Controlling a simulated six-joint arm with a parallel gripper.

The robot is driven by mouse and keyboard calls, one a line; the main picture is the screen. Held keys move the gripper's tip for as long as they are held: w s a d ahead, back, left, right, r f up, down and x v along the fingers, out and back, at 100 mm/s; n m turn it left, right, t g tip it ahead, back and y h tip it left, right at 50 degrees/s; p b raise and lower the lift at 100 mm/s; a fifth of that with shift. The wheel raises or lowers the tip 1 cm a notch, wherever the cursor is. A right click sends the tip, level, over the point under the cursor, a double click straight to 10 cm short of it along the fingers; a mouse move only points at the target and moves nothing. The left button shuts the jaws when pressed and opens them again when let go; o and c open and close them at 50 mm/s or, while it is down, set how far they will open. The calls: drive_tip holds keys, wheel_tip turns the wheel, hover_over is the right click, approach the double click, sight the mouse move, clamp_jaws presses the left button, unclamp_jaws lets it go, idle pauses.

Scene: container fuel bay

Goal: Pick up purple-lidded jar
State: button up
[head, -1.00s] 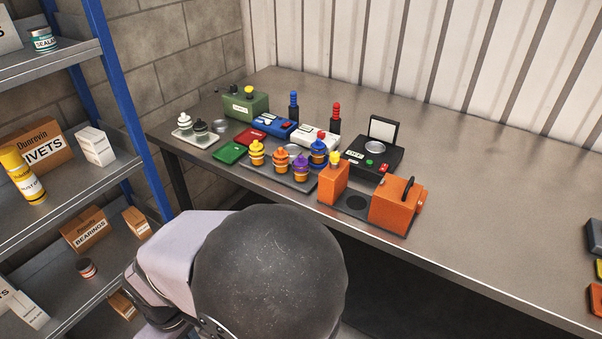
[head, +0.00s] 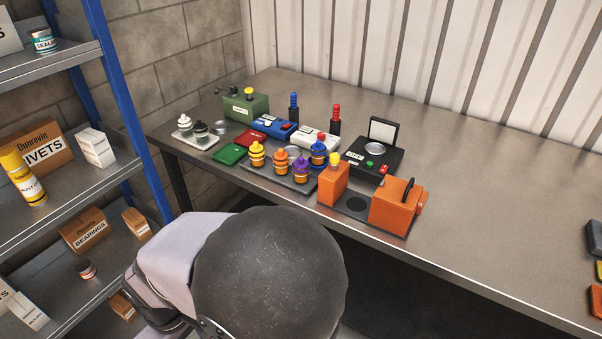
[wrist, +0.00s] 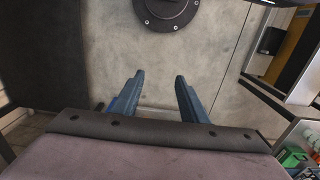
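The purple-lidded jar (head: 301,168) stands upright on a dark grey tray (head: 262,178) on the workbench, in the front row. It has an orange body. A yellow-lidded jar (head: 257,155), an orange-lidded jar (head: 281,161) and a blue-lidded jar (head: 318,153) share the tray with it. My gripper shows only in the wrist view (wrist: 157,95). Its two fingers are apart with nothing between them, over the floor. The jar does not show clearly in the wrist view. My arm covers the lower middle of the head view.
Right of the tray stands an orange device (head: 396,206) on a dark base. A black scale (head: 374,156), a green box (head: 246,106) and a white tray (head: 195,141) with bottles stand around. The bench's right half is mostly clear. A shelf rack (head: 120,165) stands left.

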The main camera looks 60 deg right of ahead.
drive_tip(key=shift+o, duration=0.2)
drive_tip(key=m+t+h+p, duration=0.3)
drive_tip(key=m+h+p, duration=0.4)
drive_tip(key=m, duration=0.7)
approach(301, 172)
drive_tip(key=shift+y, duration=0.5)
drive_tip(key=d, duration=0.1)
drive_tip(key=w+d, duration=0.2)
drive_tip(key=shift+w+d+f+p, duration=0.2)
drive_tip(key=shift+d+f+p, duration=0.1)
drive_tip(key=shift+d+f, duration=0.05)
drive_tip(key=shift+d+f+g, duration=0.1)
drive_tip(key=shift+g, duration=0.2)
